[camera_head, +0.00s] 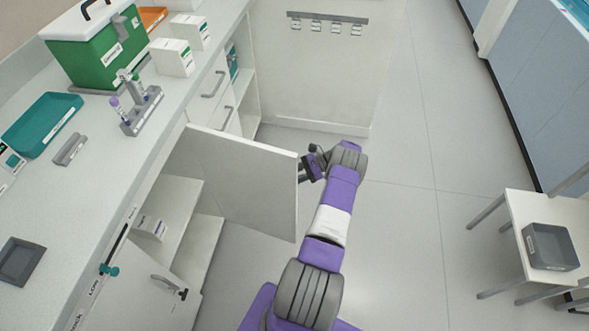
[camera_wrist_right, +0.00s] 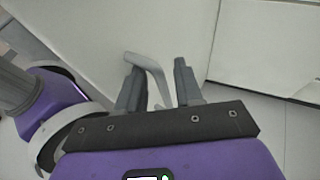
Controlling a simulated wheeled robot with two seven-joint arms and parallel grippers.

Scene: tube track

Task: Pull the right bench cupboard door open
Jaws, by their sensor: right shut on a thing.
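The right bench cupboard door (camera_head: 240,180) is a pale grey panel. It stands swung out from the bench, with the shelves of the open cupboard (camera_head: 180,205) showing beside it. My right gripper (camera_head: 308,168) is at the door's outer edge, on its far side, and my right arm reaches up to it from the bottom. In the right wrist view, the gripper's two fingers (camera_wrist_right: 160,85) are shut on the grey door handle (camera_wrist_right: 148,66), which passes between them. The handle is hidden in the head view. My left gripper is out of view.
The bench top (camera_head: 120,170) holds a green box (camera_head: 95,55), a teal tray (camera_head: 40,125) and a tube rack (camera_head: 142,110). A second cupboard door with a handle (camera_head: 168,284) is at lower left. A stool with a grey bin (camera_head: 550,247) stands at right. The floor (camera_head: 410,220) between is clear.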

